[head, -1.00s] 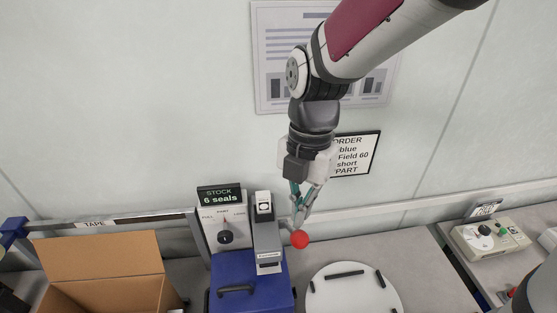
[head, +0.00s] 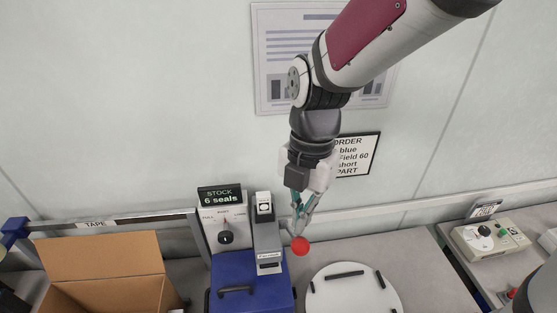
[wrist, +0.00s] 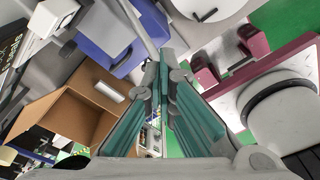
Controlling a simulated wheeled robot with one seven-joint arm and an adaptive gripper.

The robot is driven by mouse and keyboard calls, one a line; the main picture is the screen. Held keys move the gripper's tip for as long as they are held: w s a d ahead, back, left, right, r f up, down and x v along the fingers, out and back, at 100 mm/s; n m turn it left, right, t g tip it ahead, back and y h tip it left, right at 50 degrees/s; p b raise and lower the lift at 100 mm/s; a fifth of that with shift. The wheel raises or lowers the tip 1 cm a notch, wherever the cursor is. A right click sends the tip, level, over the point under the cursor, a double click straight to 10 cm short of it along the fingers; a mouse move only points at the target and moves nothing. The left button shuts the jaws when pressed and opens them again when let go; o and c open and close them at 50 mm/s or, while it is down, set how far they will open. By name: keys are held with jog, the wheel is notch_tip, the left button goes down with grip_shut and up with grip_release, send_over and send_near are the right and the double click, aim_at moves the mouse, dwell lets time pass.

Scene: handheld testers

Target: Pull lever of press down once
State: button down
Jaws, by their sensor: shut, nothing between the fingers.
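The press (head: 266,235) is a grey upright column beside a blue box with a black handle (head: 236,290). Its lever ends in a red ball knob (head: 300,246) at the column's right side. My gripper (head: 300,228) points down just above the red knob, its fingers together with nothing between them. In the head view the fingertips overlap or nearly touch the lever by the knob; contact is unclear. In the wrist view my gripper (wrist: 163,65) shows its fingers closed at the tips, with a grey bar, probably the lever, passing close to them. The knob is not seen there.
An open cardboard box (head: 98,258) stands at the left. A round white plate with black bars (head: 352,295) lies right of the press. A STOCK sign (head: 220,196) and a dial panel (head: 225,237) stand behind. A beige tester (head: 490,238) is at the far right.

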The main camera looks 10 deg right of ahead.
jog(key=s+f, duration=0.4)
jog(key=s, duration=0.2)
jog(key=shift+s+f+p, duration=0.2)
jog(key=shift+f+p, duration=0.2)
jog(key=shift+p, duration=0.05)
dwell(7.0)
